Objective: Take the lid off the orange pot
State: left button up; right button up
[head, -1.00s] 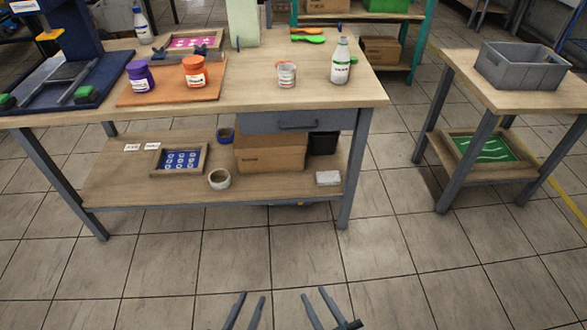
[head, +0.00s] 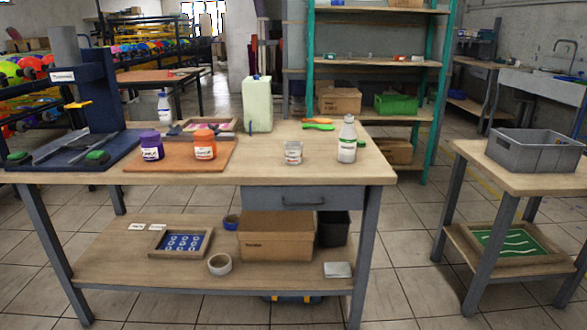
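The orange pot (head: 205,150) stands upright on a brown board (head: 180,164) on the wooden workbench (head: 265,166). Its orange lid (head: 204,135) sits on top, and a white label faces me. A purple pot (head: 151,150) with a purple lid stands just left of it on the same board. Neither of my grippers is in the head view now.
A white cup (head: 293,153) and a white bottle (head: 347,140) stand right of the board. A blue press (head: 90,100) fills the left end. A pale green container (head: 257,104) stands behind. A grey bin (head: 535,150) sits on a side table.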

aim_at(204, 150)
jog(key=j, duration=1.85)
